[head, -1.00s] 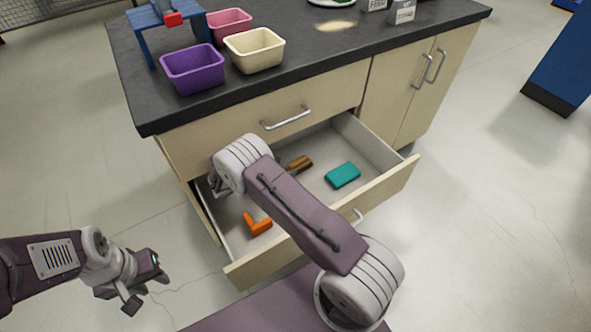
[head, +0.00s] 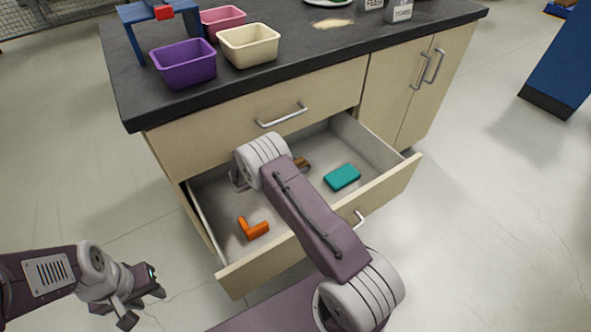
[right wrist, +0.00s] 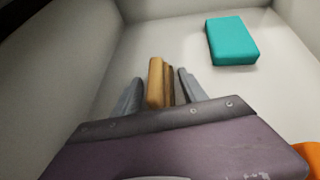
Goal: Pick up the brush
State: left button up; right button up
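The brush (head: 303,163) is a brown wooden thing lying in the open drawer (head: 205,215), mostly hidden behind my right arm in the head view. In the right wrist view the brush (right wrist: 156,84) shows as a tan piece with a darker brown side. My right gripper (right wrist: 160,80) is open, with one grey finger on each side of the brush and narrow gaps visible. In the head view the right gripper is largely hidden by its own arm. My left gripper (head: 142,305) is open and empty, outside the drawer at lower left.
The drawer also holds a teal block (head: 342,177), right of the brush, and an orange L-shaped piece (head: 253,229) near the front. Drawer walls close in around the right gripper. Purple (head: 183,64), pink (head: 222,18) and cream (head: 249,45) bins stand on the dark countertop (head: 300,70).

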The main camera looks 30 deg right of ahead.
grip_shut()
jog(key=shift+r+p, duration=0.35)
jog(key=shift+r, duration=0.05)
jog(key=shift+r+p, duration=0.5)
jog(key=s+p, duration=0.1)
jog(key=s, duration=0.1)
jog(key=s+p, duration=0.1)
jog(key=s, duration=0.2)
jog(key=s+p, duration=0.1)
jog(key=s, duration=0.2)
jog(key=shift+s+d+f, duration=0.1)
jog(key=shift+s+d, duration=0.1)
jog(key=shift+d, duration=0.1)
notch_tip(320, 180, up, 14)
jog(key=p, duration=0.5)
jog(key=shift+w+f+p, duration=0.2)
jog(key=shift+f+p, duration=0.05)
jog(key=shift+p, duration=0.15)
